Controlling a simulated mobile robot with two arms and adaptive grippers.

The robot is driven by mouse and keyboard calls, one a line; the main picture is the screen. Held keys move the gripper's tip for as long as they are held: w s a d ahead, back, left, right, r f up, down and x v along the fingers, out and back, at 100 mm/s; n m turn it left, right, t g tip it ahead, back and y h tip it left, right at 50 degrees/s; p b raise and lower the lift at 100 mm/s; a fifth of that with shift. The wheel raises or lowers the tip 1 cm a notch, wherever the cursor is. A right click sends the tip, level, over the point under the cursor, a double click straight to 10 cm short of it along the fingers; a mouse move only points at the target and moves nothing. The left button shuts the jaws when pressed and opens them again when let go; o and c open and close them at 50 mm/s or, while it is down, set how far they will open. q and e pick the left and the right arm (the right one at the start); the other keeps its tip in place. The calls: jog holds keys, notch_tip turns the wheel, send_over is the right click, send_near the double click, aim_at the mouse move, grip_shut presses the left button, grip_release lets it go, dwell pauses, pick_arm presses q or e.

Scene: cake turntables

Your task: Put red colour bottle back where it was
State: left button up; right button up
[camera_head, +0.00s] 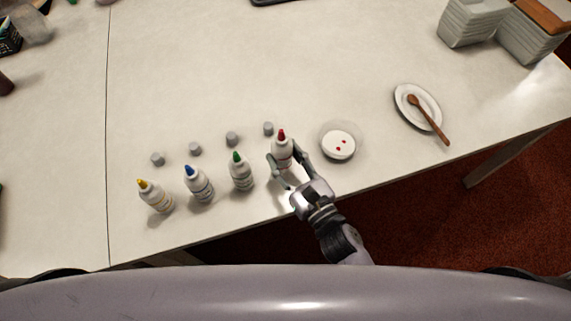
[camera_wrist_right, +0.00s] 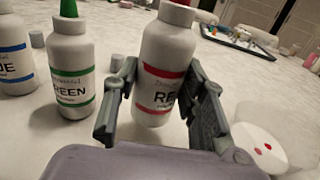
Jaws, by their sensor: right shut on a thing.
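The red colour bottle (camera_head: 282,150) is white with a red tip and stands upright, or nearly so, at the right end of a row of bottles. My right gripper (camera_head: 281,167) is shut around its body. In the right wrist view the bottle (camera_wrist_right: 163,70) with its red label sits between the two fingers of the gripper (camera_wrist_right: 160,105). I cannot tell whether its base touches the table. The green bottle (camera_head: 241,171) stands just left of it. My left gripper is not in view.
A blue bottle (camera_head: 199,184) and a yellow bottle (camera_head: 155,196) stand further left. Several grey caps (camera_head: 232,139) lie behind the row. A white bowl (camera_head: 338,145) with red drops is close on the right. A plate (camera_head: 402,96) with a wooden spoon (camera_head: 430,121) lies beyond.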

aim_at(287, 168)
jog(key=shift+f, duration=1.5)
jog(key=shift+f+b, duration=0.2)
jog(key=shift+b, duration=0.2)
jog(key=o, duration=0.7)
jog(key=shift+o, duration=0.2)
